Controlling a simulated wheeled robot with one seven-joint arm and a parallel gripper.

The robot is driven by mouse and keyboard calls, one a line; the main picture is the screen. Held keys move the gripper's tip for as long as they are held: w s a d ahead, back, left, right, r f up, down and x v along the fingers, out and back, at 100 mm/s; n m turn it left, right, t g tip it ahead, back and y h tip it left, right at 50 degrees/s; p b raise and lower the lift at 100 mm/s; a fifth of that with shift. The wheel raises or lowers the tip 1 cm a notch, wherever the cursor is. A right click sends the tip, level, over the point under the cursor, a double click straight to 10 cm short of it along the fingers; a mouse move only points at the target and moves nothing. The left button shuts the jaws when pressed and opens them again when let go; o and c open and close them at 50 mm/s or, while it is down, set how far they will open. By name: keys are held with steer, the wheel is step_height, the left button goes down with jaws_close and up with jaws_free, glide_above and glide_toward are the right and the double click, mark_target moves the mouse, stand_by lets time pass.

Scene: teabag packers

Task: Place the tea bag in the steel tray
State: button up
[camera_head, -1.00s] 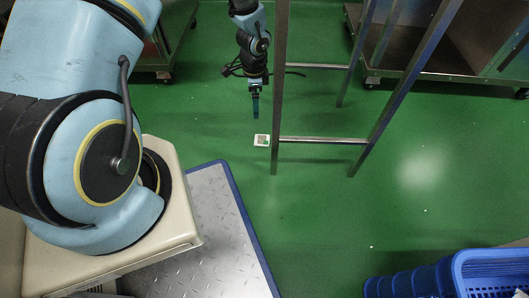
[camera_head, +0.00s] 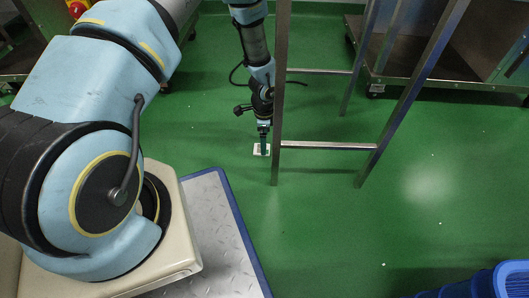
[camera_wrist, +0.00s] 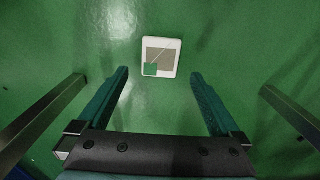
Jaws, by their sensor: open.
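The tea bag (camera_wrist: 160,56) is a small white square with a grey-brown patch and a green corner. It lies flat on the green floor. In the head view the tea bag (camera_head: 258,149) is partly hidden behind my gripper (camera_head: 263,142). In the wrist view my gripper (camera_wrist: 160,85) is open and empty, its two teal fingers on either side of and below the tea bag in the picture, apart from it. No steel tray can be made out for certain in these views.
A steel frame (camera_head: 325,146) with upright legs stands close to the right of my gripper. Steel carts (camera_head: 430,75) stand at the back. A blue crate (camera_head: 510,280) is at the lower right. A metal plate with a blue edge (camera_head: 215,230) lies at the lower left. Open green floor lies between.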

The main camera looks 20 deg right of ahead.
mark_target(257, 149)
step_height(257, 149, down, 4)
steer(key=shift+r+b, duration=0.1)
steer(key=shift+b, duration=0.85)
steer(key=shift+r, duration=0.1)
steer(key=shift+c, duration=0.2)
steer(key=c, duration=1.4)
